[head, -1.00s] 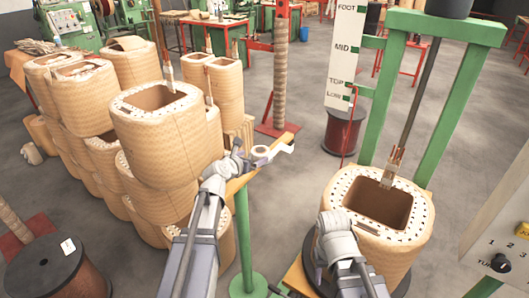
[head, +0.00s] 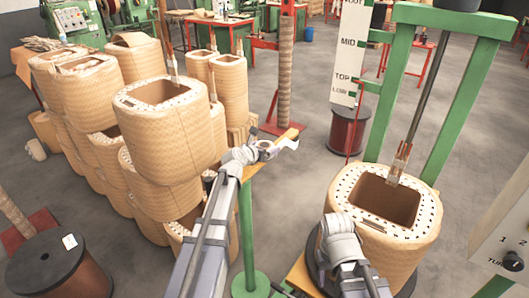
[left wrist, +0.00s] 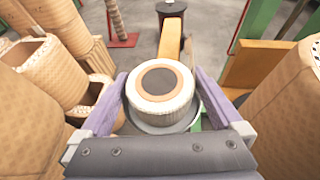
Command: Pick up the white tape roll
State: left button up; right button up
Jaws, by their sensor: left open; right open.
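The white tape roll (left wrist: 160,92) has a tan core ring and a dark centre. In the left wrist view it sits between the two fingers of my open left gripper (left wrist: 161,98), one finger on each side. I cannot tell whether the fingers touch it. In the head view the left gripper (head: 262,149) is at the roll, by the end of an orange-brown board on a green post, and largely covers the roll. My right arm shows at the lower right beside a coil, but its fingers cannot be made out.
Stacked tan coils (head: 165,135) stand just left of my left arm. Another coil (head: 390,215) stands at the right under a green frame (head: 475,85). A green post (head: 246,225) rises below the board. A dark spool (head: 55,265) is at lower left. Open floor lies behind.

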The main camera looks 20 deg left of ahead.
aim_at(265, 145)
pick_arm(q)
jog(key=c, duration=1.2)
jog(key=shift+o, duration=0.2)
notch_tip(265, 145, up, 10)
jog(key=p, duration=1)
